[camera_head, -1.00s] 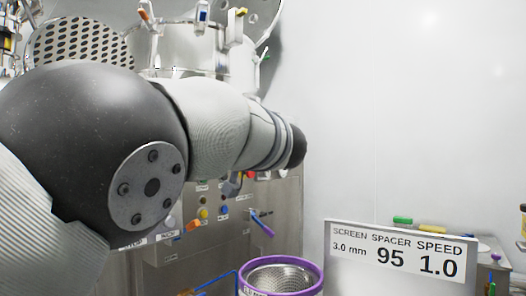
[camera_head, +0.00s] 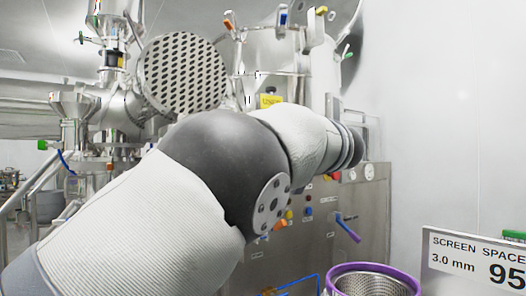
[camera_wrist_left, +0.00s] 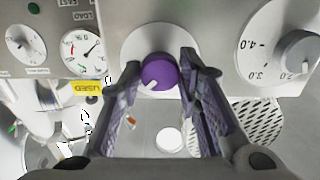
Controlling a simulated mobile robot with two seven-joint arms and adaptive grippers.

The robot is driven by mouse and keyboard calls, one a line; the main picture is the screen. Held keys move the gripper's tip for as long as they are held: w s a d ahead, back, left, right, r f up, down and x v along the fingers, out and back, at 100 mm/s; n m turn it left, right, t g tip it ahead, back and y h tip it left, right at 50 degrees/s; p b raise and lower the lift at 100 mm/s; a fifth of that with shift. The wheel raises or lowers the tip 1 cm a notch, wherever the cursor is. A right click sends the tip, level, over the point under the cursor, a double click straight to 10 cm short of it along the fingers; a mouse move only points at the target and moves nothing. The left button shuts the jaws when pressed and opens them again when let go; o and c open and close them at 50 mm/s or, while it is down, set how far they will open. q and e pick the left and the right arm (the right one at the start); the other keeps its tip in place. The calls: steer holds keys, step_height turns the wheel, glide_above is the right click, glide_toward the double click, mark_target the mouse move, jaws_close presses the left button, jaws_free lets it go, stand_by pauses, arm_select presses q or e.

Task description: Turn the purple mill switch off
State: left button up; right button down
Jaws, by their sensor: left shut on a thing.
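The purple mill switch (camera_wrist_left: 157,74) is a round knob on a pale round plate, with a small light mark on its lower left face. It shows in the left wrist view. My left gripper (camera_wrist_left: 160,80) has its dark fingers on either side of the knob and is shut on it. In the head view my left arm reaches across the middle to the control panel (camera_head: 345,215); the gripper and switch are hidden behind its wrist. My right gripper is in neither view.
Gauges (camera_wrist_left: 82,50) and a grey dial knob (camera_wrist_left: 297,50) flank the switch. In the head view, a purple-rimmed screen basket (camera_head: 372,268) stands below the panel. A sign (camera_head: 475,262) is at lower right, a perforated disc (camera_head: 186,75) at upper left.

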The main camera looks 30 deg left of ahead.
arm_select(q)
steer(key=shift+w+r+n+p, duration=0.1)
steer(key=shift+n+p, duration=0.7)
steer(key=shift+n, duration=3.65)
steer(key=shift+r+n+p, duration=0.1)
steer(key=shift+n+p, duration=0.65)
steer(key=shift+n, duration=3.7)
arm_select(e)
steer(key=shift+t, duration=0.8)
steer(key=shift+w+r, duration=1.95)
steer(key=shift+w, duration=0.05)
arm_select(q)
steer(key=o, duration=1.1)
steer(key=shift+f, duration=0.1)
steer(key=shift+o, duration=0.2)
steer(key=shift+d, duration=0.15)
steer(key=v, duration=1.1)
steer(key=shift+d, duration=0.4)
